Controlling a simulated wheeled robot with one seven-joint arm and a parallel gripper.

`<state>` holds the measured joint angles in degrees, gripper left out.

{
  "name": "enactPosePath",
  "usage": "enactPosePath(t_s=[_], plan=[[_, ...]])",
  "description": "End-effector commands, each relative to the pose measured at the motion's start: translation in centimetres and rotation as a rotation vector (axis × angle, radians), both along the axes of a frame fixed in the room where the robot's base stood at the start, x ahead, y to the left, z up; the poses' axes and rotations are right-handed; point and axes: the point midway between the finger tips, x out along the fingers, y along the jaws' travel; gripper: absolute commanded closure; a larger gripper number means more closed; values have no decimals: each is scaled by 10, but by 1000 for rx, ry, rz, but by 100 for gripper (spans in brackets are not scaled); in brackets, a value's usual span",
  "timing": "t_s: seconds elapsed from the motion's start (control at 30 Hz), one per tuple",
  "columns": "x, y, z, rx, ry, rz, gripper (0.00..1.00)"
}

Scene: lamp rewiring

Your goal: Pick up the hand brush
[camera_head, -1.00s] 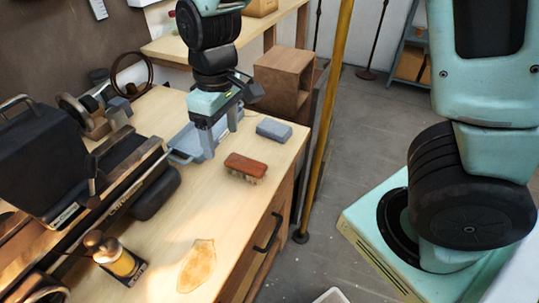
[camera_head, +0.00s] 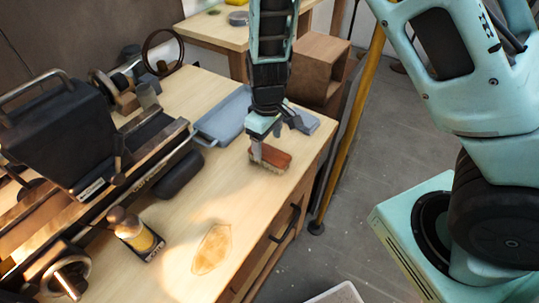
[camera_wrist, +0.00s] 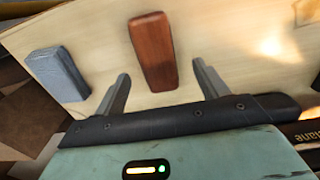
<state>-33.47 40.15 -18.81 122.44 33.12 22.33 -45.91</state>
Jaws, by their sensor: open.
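The hand brush (camera_head: 272,158) has a reddish-brown wooden back and pale bristles. It lies bristles down on the wooden bench (camera_head: 212,192), near the right edge. My gripper (camera_head: 268,148) is just above and over the brush in the head view, hiding part of it. In the wrist view the brush (camera_wrist: 153,50) stands lengthwise ahead of the two fingers, in line with the gap between them. The fingers (camera_wrist: 161,88) are spread apart, with nothing between their tips but bench and the near end of the brush.
A grey-blue block (camera_head: 304,121) lies beside the brush, also seen left in the wrist view (camera_wrist: 57,74). A blue-grey tray (camera_head: 222,118) lies to the left. The bench's front is mostly clear.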

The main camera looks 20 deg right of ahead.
Motion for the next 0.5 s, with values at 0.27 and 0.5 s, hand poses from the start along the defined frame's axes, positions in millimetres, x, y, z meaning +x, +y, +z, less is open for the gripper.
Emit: enactPosePath(t_s=[0.27, 0.5], plan=[[-1, -5, -27, -1, 4, -2, 27], [0, -5, -52, 1, 1, -1, 27]])
